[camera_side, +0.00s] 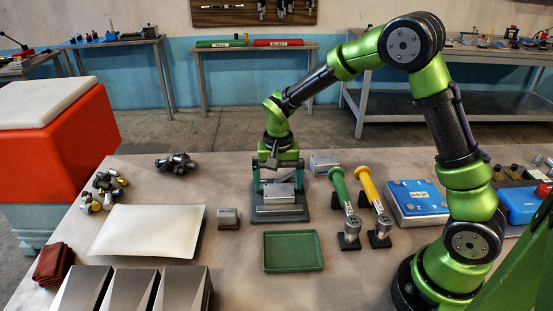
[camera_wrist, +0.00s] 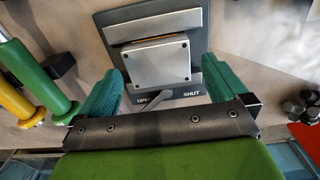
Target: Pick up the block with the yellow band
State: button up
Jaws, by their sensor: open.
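A silver block-like piece with corner screws (camera_wrist: 158,64) sits on a dark base plate (camera_wrist: 110,19) marked with a lever and the word SHUT. A thin tan or yellowish strip shows along its far edge; I cannot tell whether this is a yellow band. In the side view the same piece (camera_side: 279,191) is on the plate (camera_side: 280,213). My gripper (camera_side: 278,180) is over it, fingers pointing down. In the wrist view my gripper (camera_wrist: 160,75) is open, one finger on each side of the piece, with gaps. A small grey block (camera_side: 229,218) stands left of the plate; no yellow band is clear on it.
Green-handled (camera_side: 344,200) and yellow-handled (camera_side: 373,200) gauges stand close right of the plate. A green tray (camera_side: 293,264) lies in front. Another metal block (camera_side: 323,161) is behind. A white sheet (camera_side: 148,231), a blue box (camera_side: 417,200) and dark metal parts (camera_side: 176,163) lie around.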

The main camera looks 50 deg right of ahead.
aim_at(279, 190)
jog(key=f, duration=0.4)
jog(key=shift+d+f, duration=0.2)
jog(key=shift+d, duration=0.05)
jog(key=shift+c, duration=0.5)
